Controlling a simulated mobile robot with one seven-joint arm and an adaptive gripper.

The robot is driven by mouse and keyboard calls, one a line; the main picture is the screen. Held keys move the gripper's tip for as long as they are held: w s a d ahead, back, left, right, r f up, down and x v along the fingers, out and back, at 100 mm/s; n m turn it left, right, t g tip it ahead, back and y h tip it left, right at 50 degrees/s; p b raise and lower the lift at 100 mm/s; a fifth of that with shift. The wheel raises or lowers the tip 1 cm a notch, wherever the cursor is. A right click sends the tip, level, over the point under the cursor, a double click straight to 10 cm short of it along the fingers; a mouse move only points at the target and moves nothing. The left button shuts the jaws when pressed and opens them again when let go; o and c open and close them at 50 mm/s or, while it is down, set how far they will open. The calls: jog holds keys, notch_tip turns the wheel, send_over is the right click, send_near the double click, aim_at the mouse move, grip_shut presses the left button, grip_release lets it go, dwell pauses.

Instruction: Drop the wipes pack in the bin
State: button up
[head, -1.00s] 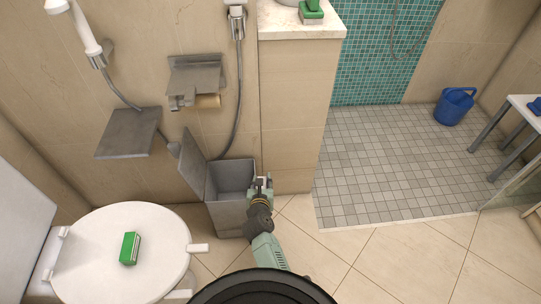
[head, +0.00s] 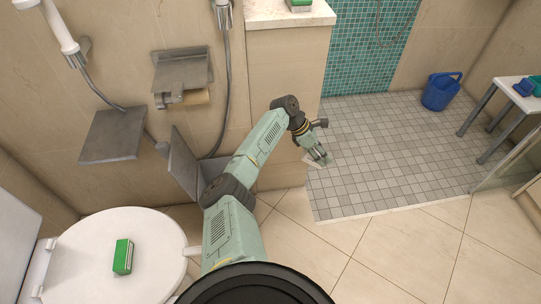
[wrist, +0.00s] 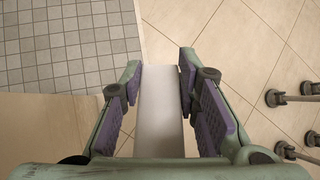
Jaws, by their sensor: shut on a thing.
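My gripper (head: 318,158) is shut on a pale, flat slab, which I take to be the wipes pack (wrist: 160,110). In the wrist view the pack lies between both fingers, plain and whitish, pointing away from the palm. In the head view only a small pale part of it shows at the fingertips, over the edge of the shower floor. The grey bin (head: 212,168) stands against the wall, left of my gripper, its lid (head: 183,163) tilted open. My arm hides most of the bin's body and opening. The gripper is well apart from the bin.
A white toilet (head: 90,275) with a green box (head: 123,256) on its lid stands left of the bin. A tiled half-wall (head: 285,110) rises behind my arm. A blue bucket (head: 441,92) and a white table (head: 518,92) stand at right. The near floor is clear.

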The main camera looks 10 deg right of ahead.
jog(key=m+y, duration=0.1)
jog(key=s+f+m+g, duration=0.1)
jog(key=shift+s+d+f+m+y, duration=0.15)
jog(key=shift+d+m+y, duration=0.15)
jog(key=shift+y, duration=0.1)
jog(key=s+a+f+m+t+y+b, duration=0.1)
jog(key=s+a+f+m+y+b, duration=0.15)
jog(key=a+m+y, duration=0.75)
jog(key=w+a+r+m+t+h, duration=0.1)
jog(key=w+a+r+m+t, duration=0.2)
jog(key=a, duration=0.6)
notch_tip(320, 180, up, 3)
jog(key=shift+w+f+m, duration=0.1)
jog(key=shift+w+m, duration=0.4)
jog(key=shift+w, duration=0.65)
jog(key=a+f+b, duration=0.1)
jog(key=a+f, duration=0.2)
jog(key=a, duration=0.5)
jog(key=a+f+b, duration=0.1)
jog(key=a+f, duration=0.3)
jog(key=a, duration=0.3)
jog(key=shift+a, duration=0.4)
